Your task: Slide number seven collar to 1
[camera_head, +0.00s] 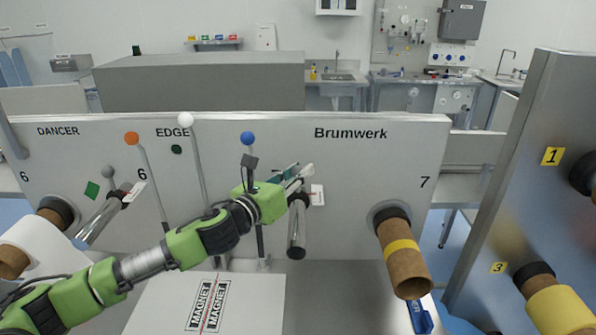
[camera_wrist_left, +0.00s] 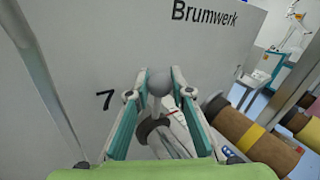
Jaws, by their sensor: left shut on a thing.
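My left gripper (camera_head: 304,176) reaches in from the left, above a short metal rod (camera_head: 297,235) on the white Brumwerk panel (camera_head: 350,160). A black collar (camera_head: 298,200) sits around the rod near the panel. In the left wrist view the two teal-sided fingers (camera_wrist_left: 156,92) close around a grey ball knob (camera_wrist_left: 157,82). The dark collar (camera_wrist_left: 155,130) shows below the knob, partly hidden by the fingers. A white strip with a red mark (camera_head: 317,195) lies beside the collar; its markings are too small to read. A black 7 (camera_head: 425,182) is printed to the right.
A cardboard core with a yellow band (camera_head: 402,247) sticks out at right. Levers with orange (camera_head: 132,138), white (camera_head: 186,119) and blue (camera_head: 247,138) balls stand by my arm. Another collared rod (camera_head: 100,220) is at left. A yellow label 1 (camera_head: 552,156) marks the right panel.

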